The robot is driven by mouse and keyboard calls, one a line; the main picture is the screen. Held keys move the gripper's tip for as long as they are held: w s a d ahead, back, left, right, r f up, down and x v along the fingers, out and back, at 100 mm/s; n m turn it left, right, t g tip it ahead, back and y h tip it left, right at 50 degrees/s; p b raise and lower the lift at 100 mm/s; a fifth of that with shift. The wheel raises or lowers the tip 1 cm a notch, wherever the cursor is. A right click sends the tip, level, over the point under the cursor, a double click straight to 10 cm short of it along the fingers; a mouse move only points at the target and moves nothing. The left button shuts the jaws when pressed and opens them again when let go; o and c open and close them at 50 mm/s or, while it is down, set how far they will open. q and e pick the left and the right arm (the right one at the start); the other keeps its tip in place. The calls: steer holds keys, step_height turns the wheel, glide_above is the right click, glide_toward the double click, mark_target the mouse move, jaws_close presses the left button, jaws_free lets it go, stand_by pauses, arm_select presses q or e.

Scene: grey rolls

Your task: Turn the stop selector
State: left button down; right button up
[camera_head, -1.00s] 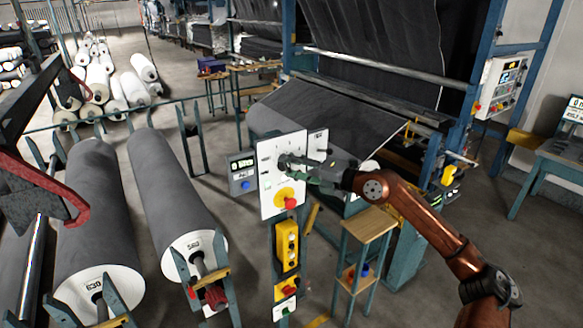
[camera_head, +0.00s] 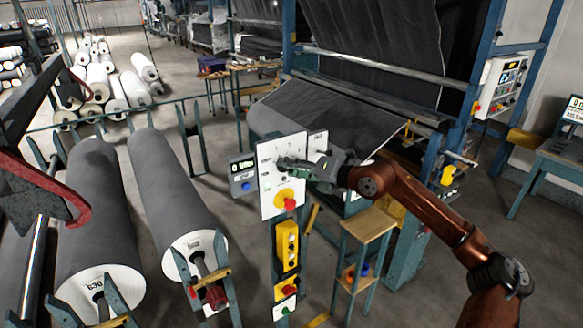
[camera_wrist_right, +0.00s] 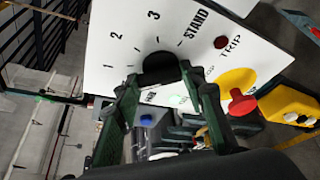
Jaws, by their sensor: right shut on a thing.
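The stop selector is a black round knob (camera_wrist_right: 158,66) on a white panel (camera_wrist_right: 105,55), which also stands mid-picture in the head view (camera_head: 267,190). Marks 1, 2, 3 and STAND ring the knob in the wrist view. My right gripper (camera_wrist_right: 167,82) is shut on the knob, one green-grey finger on each side. My left gripper is not in view.
A red stop button (camera_head: 290,204) on a yellow plate sits just below the selector. A small display (camera_head: 243,175) is left of the panel. A yellow button box (camera_head: 287,245) hangs below. Grey rolls (camera_head: 177,185) lie at left; a wooden-topped stand (camera_head: 367,224) is at right.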

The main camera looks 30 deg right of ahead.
steer(key=n+h+b, duration=0.1)
steer(key=n, duration=0.1)
steer(key=n+h+b, duration=0.1)
steer(key=n, duration=0.1)
steer(key=n+h+b, duration=0.1)
steer(key=n+h, duration=0.1)
steer(key=shift+a+f+g, duration=0.1)
steer(key=shift+a+g, duration=0.2)
steer(key=shift+n+h+b, duration=0.7)
steer(key=shift+n+b, duration=0.15)
steer(key=shift+n, duration=0.35)
steer(key=shift+f, duration=0.1)
steer(key=o, duration=1.1)
steer(key=shift+o, duration=0.3)
steer(key=shift+s, duration=0.1)
